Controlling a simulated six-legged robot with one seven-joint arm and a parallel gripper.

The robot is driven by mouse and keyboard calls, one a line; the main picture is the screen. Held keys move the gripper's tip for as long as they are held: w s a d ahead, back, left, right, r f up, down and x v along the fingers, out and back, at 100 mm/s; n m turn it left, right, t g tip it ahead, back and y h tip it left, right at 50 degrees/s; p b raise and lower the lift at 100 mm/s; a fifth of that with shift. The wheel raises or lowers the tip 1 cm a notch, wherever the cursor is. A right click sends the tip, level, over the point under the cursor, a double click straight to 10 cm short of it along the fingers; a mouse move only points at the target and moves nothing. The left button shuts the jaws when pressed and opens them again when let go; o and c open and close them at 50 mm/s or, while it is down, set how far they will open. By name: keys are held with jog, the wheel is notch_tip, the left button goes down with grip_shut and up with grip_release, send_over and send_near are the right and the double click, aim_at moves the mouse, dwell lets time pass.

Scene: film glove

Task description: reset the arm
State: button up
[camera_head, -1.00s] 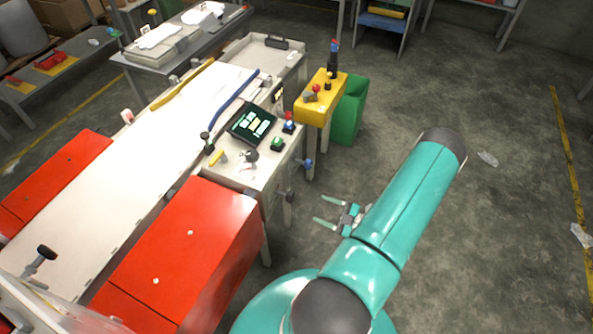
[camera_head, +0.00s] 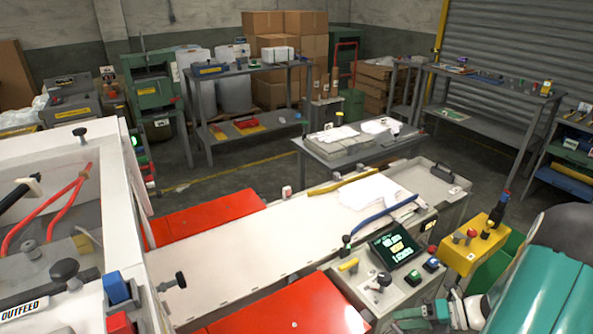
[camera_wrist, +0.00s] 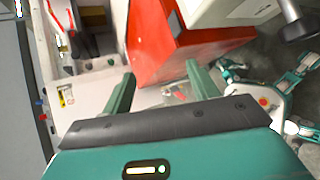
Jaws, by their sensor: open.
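My gripper (camera_head: 402,319) shows at the bottom right of the head view, beside my teal arm (camera_head: 545,290) and close to the front of the control panel stand. Part of it is cut off by the picture's edge. In the wrist view my gripper (camera_wrist: 160,78) has its two green fingers spread apart with nothing held between them. A red box-like cover (camera_wrist: 165,40) lies beyond the fingers there. In the head view the arm fills the lower right corner.
A panel with a lit screen (camera_head: 398,246) and buttons stands near the gripper. A yellow button box (camera_head: 462,258) is right of it. A white conveyor table (camera_head: 250,250) with red covers (camera_head: 290,312) runs left. A grey bench (camera_head: 340,160) stands behind.

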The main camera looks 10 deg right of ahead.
jog(key=s+a+r+m+h, duration=0.3)
jog(key=a+r+m+h, duration=0.2)
jog(key=a+r+m, duration=0.5)
jog(key=s+a+r+m+h, duration=0.3)
jog(key=a+r+m+h, duration=0.3)
jog(key=a+r+m, duration=0.5)
notch_tip(320, 180, up, 6)
jog(key=m, duration=1.2)
jog(key=shift+s+a+m, duration=0.25)
jog(key=shift+s+m, duration=0.05)
